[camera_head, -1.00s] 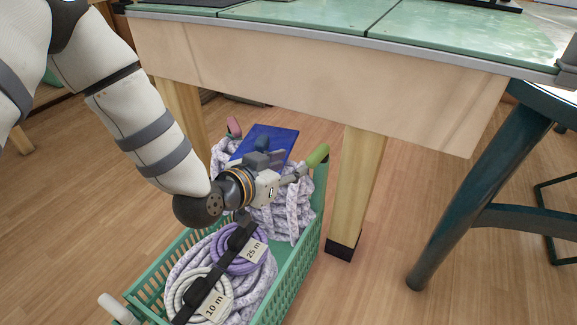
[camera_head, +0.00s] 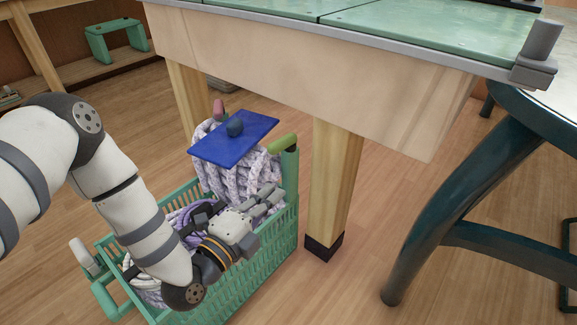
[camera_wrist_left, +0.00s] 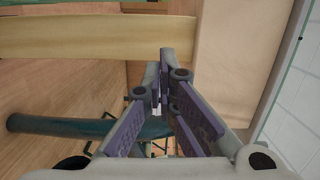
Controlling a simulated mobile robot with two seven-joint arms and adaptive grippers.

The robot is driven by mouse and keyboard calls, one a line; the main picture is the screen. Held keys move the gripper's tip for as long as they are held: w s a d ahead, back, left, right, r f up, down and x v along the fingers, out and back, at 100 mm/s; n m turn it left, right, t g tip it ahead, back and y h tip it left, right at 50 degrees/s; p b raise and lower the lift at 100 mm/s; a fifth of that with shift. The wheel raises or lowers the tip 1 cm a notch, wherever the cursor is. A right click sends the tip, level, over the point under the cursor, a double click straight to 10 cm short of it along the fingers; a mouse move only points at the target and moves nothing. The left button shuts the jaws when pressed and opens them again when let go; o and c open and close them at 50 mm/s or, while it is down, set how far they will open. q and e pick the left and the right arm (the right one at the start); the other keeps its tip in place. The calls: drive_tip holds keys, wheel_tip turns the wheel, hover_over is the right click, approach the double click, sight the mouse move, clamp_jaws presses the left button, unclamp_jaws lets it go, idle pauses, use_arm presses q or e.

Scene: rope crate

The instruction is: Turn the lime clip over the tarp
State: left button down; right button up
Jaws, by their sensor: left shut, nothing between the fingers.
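The lime clip (camera_head: 283,143) sits on top of the crate's right corner post. Its free end points left, toward the right edge of the blue tarp (camera_head: 250,138); a small gap shows between them in the head view. The tarp is a flat blue sheet lying tilted on the coiled rope. My left gripper (camera_head: 272,194) is shut and empty, in front of and below the clip, apart from it, over the crate's right side. Its closed fingers (camera_wrist_left: 163,100) also show in the left wrist view, where clip and tarp are out of sight. My right gripper is not in view.
The green crate (camera_head: 262,258) holds rope coils (camera_head: 222,180). A pink clip (camera_head: 219,109) stands behind the tarp, a pale clip (camera_head: 83,256) at the crate's left. A table leg (camera_head: 334,185) stands close at the right.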

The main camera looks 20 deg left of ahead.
sight(283, 146)
use_arm(q)
drive_tip(key=shift+m, duration=0.3)
drive_tip(key=w+b, duration=0.1)
drive_tip(key=w, duration=0.2)
drive_tip(key=w+a+b, duration=0.1)
drive_tip(key=w+b, duration=0.1)
drive_tip(key=w, duration=0.2)
drive_tip(key=w+b, duration=0.2)
drive_tip(key=w, duration=0.2)
drive_tip(key=shift+w+a+f, duration=0.1)
drive_tip(key=shift+w+a, duration=0.05)
drive_tip(key=shift+a, duration=0.05)
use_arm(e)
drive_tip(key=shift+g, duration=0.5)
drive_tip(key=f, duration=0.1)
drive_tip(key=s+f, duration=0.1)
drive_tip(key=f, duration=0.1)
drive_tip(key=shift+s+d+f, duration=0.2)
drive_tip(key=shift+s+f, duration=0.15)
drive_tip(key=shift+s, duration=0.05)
